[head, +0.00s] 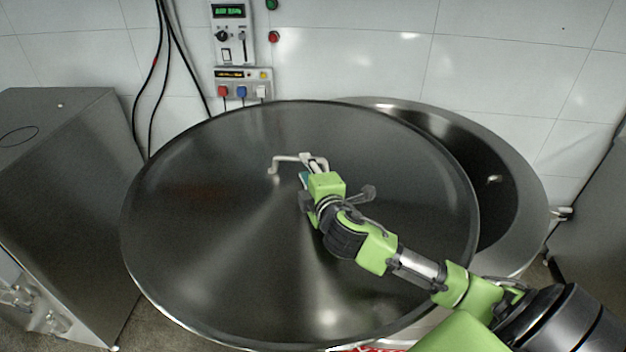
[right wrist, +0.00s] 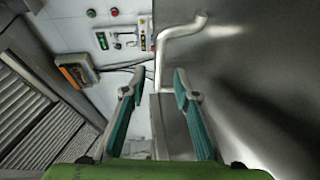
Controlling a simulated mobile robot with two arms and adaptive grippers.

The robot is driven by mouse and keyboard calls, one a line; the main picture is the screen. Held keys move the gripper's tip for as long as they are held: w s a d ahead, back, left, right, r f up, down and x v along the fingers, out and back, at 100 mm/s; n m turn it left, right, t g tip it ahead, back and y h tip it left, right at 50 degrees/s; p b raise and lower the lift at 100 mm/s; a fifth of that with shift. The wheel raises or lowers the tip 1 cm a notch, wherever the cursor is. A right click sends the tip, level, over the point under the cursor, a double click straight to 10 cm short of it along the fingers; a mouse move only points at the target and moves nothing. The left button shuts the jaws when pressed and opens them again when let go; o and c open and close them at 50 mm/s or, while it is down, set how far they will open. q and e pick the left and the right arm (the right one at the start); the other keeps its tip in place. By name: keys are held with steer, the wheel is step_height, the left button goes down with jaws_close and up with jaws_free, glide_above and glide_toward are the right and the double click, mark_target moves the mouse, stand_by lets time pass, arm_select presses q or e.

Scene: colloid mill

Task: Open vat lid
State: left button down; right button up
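The vat lid (head: 220,230) is a large dark, shallow metal disc in the head view. It lies displaced to the left of the round vat (head: 522,190), and a crescent of the dark opening shows at the right. A bent pale metal handle (head: 286,158) stands on the lid. My right gripper (head: 313,162) is at the handle's right end. In the right wrist view, its teal-padded fingers (right wrist: 155,85) are apart, with the handle (right wrist: 164,52) reaching down between or just beyond the tips; contact cannot be told. My left gripper is not in view.
A grey metal cabinet (head: 65,190) stands at the left. Another dark unit stands at the far right.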

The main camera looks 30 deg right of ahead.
steer(key=v, duration=0.6)
steer(key=shift+s+a, duration=0.1)
stand_by(0.4)
